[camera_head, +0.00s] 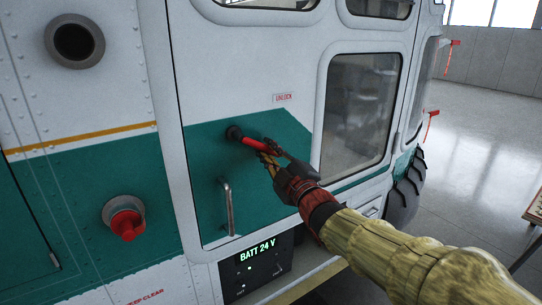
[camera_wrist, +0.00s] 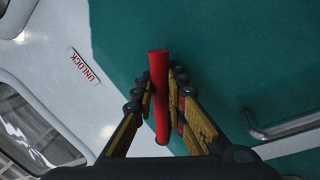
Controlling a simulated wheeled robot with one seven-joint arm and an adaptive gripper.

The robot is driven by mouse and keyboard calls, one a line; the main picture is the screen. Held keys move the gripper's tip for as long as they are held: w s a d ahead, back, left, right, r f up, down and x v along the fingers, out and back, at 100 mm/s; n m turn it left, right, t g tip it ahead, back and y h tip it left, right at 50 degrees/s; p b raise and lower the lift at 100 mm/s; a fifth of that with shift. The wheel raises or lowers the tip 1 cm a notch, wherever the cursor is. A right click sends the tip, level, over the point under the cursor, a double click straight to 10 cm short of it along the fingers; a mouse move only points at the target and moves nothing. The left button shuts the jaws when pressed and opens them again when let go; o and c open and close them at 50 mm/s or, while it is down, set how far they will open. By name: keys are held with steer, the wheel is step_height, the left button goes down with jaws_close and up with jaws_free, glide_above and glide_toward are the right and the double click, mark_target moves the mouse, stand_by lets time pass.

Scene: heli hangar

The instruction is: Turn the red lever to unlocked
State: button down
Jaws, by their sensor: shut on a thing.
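The red lever (camera_head: 254,143) is on the green and white door of the helicopter. Its dark round pivot (camera_head: 234,133) is at the lever's left end, and the lever points right and slightly down in the head view. My gripper (camera_head: 272,158) is shut on the lever's free end, with a finger on each side. In the wrist view the red lever (camera_wrist: 159,90) runs between the two fingers of my gripper (camera_wrist: 161,88). The UNLOCK label (camera_head: 283,97) is up and right of the lever; it also shows in the wrist view (camera_wrist: 83,66).
A metal grab handle (camera_head: 227,207) is below the lever on the door. A red knob (camera_head: 127,223) sticks out at the lower left. A lit panel (camera_head: 257,255) reads BATT 24 V. Open hangar floor (camera_head: 480,150) lies to the right.

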steer(key=shift+s+a+f+m+h+b, duration=0.3)
steer(key=shift+a+f+m+b, duration=0.3)
steer(key=shift+m+b, duration=0.55)
steer(key=shift+s+a+f+m+h+b, duration=0.25)
steer(key=shift+s+a+f+m+b, duration=0.45)
steer(key=shift+m, duration=0.6)
steer(key=shift+s+a+f+m+h+b, duration=0.1)
steer(key=shift+a+f+m+h+b, duration=0.3)
steer(key=shift+m+b, duration=0.8)
steer(key=shift+f, duration=0.15)
steer(key=c, duration=1.9)
jaws_free()
steer(key=shift+o, duration=0.4)
steer(key=shift+s+d, duration=0.1)
steer(key=shift+s+d, duration=0.1)
steer(key=shift+s, duration=0.2)
steer(key=r+v, duration=0.1)
steer(key=v, duration=1)
steer(key=shift+f, duration=0.35)
steer(key=shift+d, duration=0.1)
